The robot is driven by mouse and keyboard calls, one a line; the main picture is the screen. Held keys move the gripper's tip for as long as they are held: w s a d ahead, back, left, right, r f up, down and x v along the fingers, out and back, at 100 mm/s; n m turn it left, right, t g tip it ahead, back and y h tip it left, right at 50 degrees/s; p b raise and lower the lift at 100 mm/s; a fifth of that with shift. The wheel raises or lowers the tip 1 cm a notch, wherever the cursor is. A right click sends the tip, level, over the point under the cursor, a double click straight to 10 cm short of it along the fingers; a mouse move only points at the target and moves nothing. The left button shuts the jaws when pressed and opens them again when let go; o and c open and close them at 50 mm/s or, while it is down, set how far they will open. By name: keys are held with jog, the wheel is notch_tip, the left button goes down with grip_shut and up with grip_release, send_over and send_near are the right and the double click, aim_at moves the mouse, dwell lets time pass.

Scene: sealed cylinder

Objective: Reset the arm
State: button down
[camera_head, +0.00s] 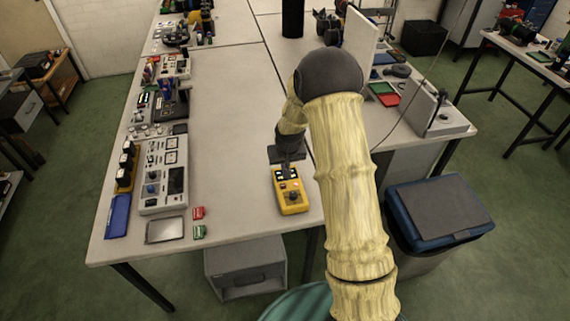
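My arm (345,175) rises from the bottom of the head view, bends at a dark joint and reaches down to the table (235,110). My gripper (287,165) is small and dark, and it points down at the far end of a yellow box (291,197) with buttons or knobs on its top. The gripper looks very close to the box or touching it; I cannot tell which. Its fingers are too small and dark to show whether they are open or shut.
A grey control panel (163,175), a blue box (118,216) and small red (198,213) and green (199,232) blocks lie at the table's left. The table's middle is clear.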

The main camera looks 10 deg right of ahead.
jog(key=shift+r, duration=0.1)
dwell(0.3)
jog(key=s+r, duration=0.7)
jog(key=s, duration=0.6)
jog(key=s+r, duration=0.7)
jog(key=s, duration=0.6)
jog(key=shift+r+g, duration=0.4)
jog(key=shift+s, duration=0.1)
